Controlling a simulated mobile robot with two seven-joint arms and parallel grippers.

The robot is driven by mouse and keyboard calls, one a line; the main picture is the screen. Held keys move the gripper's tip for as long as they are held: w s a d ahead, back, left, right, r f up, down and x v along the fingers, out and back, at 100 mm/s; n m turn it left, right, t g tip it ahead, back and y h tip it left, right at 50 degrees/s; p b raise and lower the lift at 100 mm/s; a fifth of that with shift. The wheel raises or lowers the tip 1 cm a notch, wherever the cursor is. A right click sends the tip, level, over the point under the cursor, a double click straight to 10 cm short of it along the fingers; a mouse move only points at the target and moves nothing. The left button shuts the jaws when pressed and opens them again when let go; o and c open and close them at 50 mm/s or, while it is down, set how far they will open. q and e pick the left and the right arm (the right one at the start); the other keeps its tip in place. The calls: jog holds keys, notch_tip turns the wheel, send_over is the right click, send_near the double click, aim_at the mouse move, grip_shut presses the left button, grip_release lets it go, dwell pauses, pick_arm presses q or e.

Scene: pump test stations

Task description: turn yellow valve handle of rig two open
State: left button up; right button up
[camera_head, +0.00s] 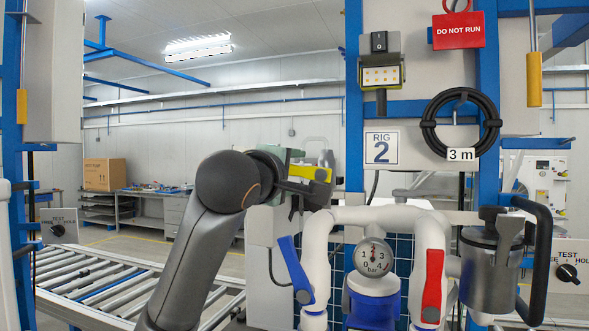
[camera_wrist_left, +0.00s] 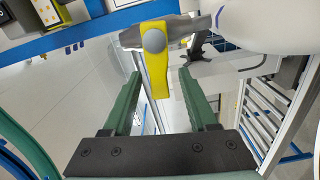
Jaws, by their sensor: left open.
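The yellow valve handle (camera_head: 302,172) of rig two sticks out to the left of the blue post, above the white pipework. In the left wrist view the yellow handle (camera_wrist_left: 156,68) hangs from a grey valve stem, its lower end reaching between the green fingers. My left gripper (camera_head: 296,178) is at the handle in the head view, partly hidden by its own wrist. In the left wrist view my left gripper (camera_wrist_left: 160,78) is open, with visible gaps on both sides of the handle. My right gripper is not in view.
A blue handle (camera_head: 294,268) and a red handle (camera_head: 433,285) sit on white pipes below, beside a pressure gauge (camera_head: 373,256). The RIG 2 sign (camera_head: 381,148) and coiled black cable (camera_head: 461,123) hang right of my gripper. A roller conveyor (camera_head: 100,285) lies at left.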

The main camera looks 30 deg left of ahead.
pick_arm(q)
jog(key=shift+c, duration=0.2)
grip_shut()
jog(key=shift+r+m, duration=0.2)
jog(key=shift+m, duration=0.3)
dwell(0.3)
jog(key=m, duration=0.1)
jog(key=r+m, duration=0.1)
jog(key=shift+d+m, duration=0.25)
jog(key=shift+m, duration=0.05)
jog(key=shift+w+d+r+m, duration=0.1)
jog(key=shift+d+r+m, duration=0.2)
jog(key=shift+m, duration=0.55)
jog(key=shift+d+r+m, duration=0.1)
jog(key=shift+r+m, duration=0.25)
jog(key=shift+m, duration=0.5)
jog(key=shift+o, duration=0.2)
grip_release()
